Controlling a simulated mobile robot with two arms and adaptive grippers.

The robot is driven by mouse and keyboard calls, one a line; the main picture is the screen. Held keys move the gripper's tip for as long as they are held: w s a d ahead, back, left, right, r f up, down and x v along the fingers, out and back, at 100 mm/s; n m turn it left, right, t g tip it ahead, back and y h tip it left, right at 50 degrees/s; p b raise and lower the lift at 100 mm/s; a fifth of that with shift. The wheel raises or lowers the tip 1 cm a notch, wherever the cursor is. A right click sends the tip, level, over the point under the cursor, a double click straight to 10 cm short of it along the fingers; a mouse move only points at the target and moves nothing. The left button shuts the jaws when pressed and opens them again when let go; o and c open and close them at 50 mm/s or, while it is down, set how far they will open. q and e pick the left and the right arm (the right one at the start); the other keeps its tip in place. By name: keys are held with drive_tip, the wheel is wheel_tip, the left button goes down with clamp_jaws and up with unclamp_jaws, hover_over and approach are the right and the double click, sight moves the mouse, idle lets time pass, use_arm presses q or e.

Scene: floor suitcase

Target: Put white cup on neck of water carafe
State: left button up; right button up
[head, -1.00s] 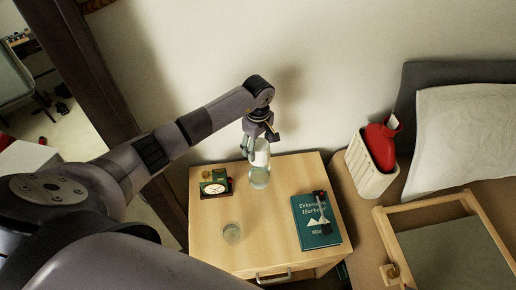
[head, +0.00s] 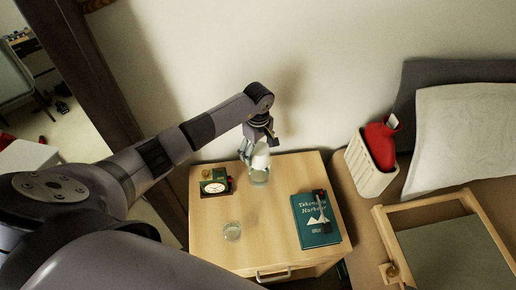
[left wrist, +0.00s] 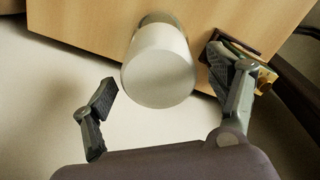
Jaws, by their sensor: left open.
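The white cup (head: 261,159) is upside down at the top of the clear glass water carafe (head: 259,179), which stands on the bedside table. In the left wrist view the cup's round base (left wrist: 158,78) faces me. My left gripper (head: 260,147) is above and around the cup. In the left wrist view its fingers (left wrist: 175,75) are spread wide, with a gap on the left side of the cup. The carafe's neck is hidden by the cup, so I cannot tell how far the cup sits over it. My right gripper is not in view.
A wall is close behind. A cream bin (head: 367,167) with a red bottle stands at right.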

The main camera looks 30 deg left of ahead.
sight(258, 148)
use_arm(q)
wheel_tip(258, 148, up, 12)
drive_tip(key=b, duration=0.1)
idle(0.4)
idle(0.4)
